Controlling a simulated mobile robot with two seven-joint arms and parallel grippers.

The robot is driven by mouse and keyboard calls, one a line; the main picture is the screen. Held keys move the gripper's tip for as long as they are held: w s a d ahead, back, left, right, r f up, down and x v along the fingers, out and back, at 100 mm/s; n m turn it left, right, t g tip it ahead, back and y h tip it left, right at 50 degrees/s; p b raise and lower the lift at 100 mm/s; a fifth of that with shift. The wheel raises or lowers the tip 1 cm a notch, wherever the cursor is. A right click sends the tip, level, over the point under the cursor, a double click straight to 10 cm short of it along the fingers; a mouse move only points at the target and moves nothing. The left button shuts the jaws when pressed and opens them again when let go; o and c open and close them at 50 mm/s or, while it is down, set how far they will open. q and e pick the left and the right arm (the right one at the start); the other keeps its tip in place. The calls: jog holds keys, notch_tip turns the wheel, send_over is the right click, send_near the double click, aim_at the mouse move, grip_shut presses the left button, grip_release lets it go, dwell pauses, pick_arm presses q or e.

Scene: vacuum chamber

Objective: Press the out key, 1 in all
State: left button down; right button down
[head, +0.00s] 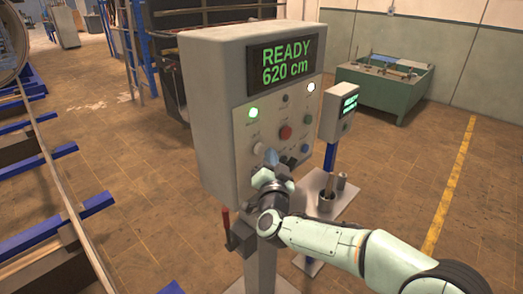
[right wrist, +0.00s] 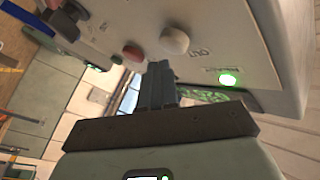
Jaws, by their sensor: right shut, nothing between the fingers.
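The out key (head: 258,148) is a round white button on the left of the grey control box's front. In the right wrist view the white key (right wrist: 175,40) stands beside the lettering OUT. My right gripper (head: 270,158) is in front of the lower panel, just below and right of the out key in the head view. In the right wrist view its dark fingers (right wrist: 160,70) are together and empty, near the out key and the red button (right wrist: 132,54). Whether the fingertips touch the panel cannot be told. My left gripper is not in view.
The control box (head: 215,110) stands on a post, its display (head: 285,66) reading READY 620 cm. A green lamp (head: 252,112) is lit above the out key. A red button (head: 285,132) sits mid-panel. A smaller display box (head: 340,112) stands behind at right.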

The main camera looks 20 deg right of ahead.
jog(key=shift+w+a, duration=0.15)
jog(key=shift+w, duration=0.25)
